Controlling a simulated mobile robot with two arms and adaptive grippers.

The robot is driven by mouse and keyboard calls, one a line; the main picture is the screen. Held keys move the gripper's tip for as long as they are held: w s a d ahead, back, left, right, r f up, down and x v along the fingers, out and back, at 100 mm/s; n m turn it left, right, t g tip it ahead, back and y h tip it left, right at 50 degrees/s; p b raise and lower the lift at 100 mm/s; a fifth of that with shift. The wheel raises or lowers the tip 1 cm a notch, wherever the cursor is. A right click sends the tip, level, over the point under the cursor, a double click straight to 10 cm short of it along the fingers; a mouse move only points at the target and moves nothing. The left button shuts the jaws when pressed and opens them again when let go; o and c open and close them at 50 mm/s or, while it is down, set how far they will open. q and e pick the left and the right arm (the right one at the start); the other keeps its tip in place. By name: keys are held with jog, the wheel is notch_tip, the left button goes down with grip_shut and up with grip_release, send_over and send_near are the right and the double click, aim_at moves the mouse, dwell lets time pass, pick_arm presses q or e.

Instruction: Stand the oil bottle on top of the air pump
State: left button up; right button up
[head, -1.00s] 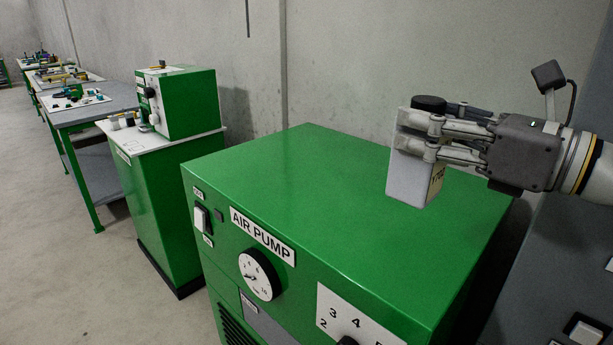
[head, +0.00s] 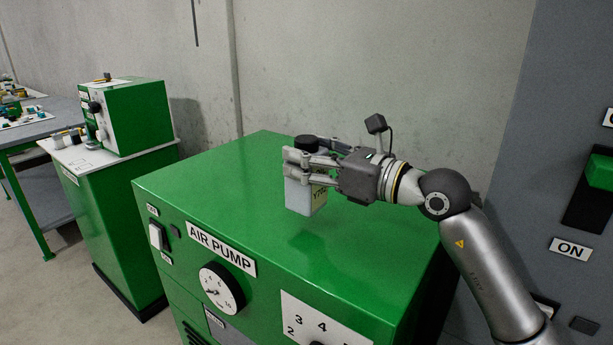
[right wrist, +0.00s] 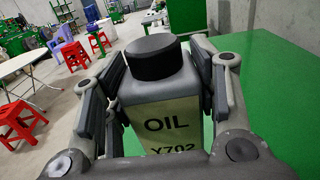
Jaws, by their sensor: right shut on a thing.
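The oil bottle (head: 298,196) is a pale, box-shaped bottle with a black cap and a yellowish label. My right gripper (head: 298,158) is shut on its upper part and holds it upright over the green top of the air pump (head: 205,183). A faint shadow below the bottle suggests a small gap above that surface. In the right wrist view the bottle (right wrist: 160,100) is between the fingers, its label reading OIL facing the camera. My left gripper is not in view.
The pump's top is otherwise clear. A grey cabinet (head: 550,130) with switches stands at the right. A green machine (head: 140,118) on a stand is at the left, with a wall behind. The wrist view shows red stools (right wrist: 73,55) far off.

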aim_at(306, 201)
jog(key=f, duration=0.3)
jog(key=shift+w+a+f, duration=0.25)
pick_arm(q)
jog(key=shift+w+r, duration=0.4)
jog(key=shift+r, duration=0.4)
pick_arm(e)
jog(key=shift+f, duration=0.15)
jog(key=shift+b, duration=0.3)
jog(key=o, duration=1.3)
jog(key=shift+f, duration=0.1)
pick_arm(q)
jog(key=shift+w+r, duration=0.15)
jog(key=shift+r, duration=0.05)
